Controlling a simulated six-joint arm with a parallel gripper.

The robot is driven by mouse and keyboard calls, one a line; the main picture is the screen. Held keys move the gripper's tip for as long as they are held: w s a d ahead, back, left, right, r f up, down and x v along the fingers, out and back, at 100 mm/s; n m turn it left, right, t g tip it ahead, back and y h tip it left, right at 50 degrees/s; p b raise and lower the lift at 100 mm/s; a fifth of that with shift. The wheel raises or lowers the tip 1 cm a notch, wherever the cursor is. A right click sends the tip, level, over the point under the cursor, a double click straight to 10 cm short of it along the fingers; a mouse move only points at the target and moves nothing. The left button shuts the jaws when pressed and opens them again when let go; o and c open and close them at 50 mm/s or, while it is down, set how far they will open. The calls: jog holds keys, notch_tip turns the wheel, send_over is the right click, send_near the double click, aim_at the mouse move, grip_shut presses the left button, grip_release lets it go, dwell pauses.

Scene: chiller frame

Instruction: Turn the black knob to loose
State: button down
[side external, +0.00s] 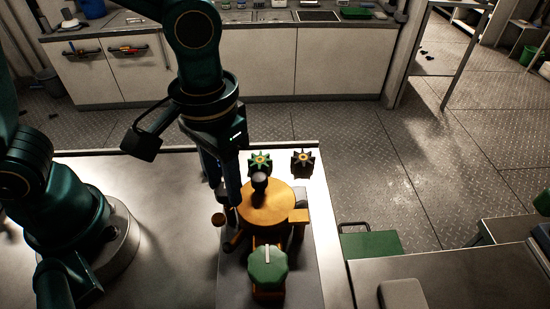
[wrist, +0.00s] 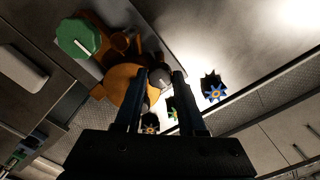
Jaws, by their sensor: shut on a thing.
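My gripper (wrist: 161,74) points down at the left side of the orange round body (side external: 268,207) in the side view. In the wrist view its two fingers stand on either side of a dark rounded knob (wrist: 160,78), at the edge of the orange body (wrist: 120,84). I take this for the black knob and the gripper as shut on it. In the side view the fingers largely hide the grip. A black round knob (side external: 260,181) also shows over the far part of the orange body; I cannot tell whether it is the same one.
A green knob (side external: 268,264) stands in front of the orange body. A green star knob (side external: 260,161) and a dark star knob (side external: 302,161) stand behind it. A blue star knob (wrist: 213,88) shows in the wrist view. The bench (side external: 180,250) is bare on the left.

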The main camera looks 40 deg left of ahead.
jog(key=c, duration=0.8)
grip_release()
jog(key=shift+o, duration=0.2)
jog(key=shift+r, duration=0.1)
jog(key=shift+r, duration=2.5)
jog(key=shift+w+a+r, duration=0.2)
jog(key=shift+r, duration=0.1)
jog(key=s+a+r+t, duration=0.1)
jog(key=s+a+t, duration=0.2)
jog(key=a, duration=0.6)
jog(key=shift+r+t, duration=0.15)
jog(key=shift+t, duration=1.15)
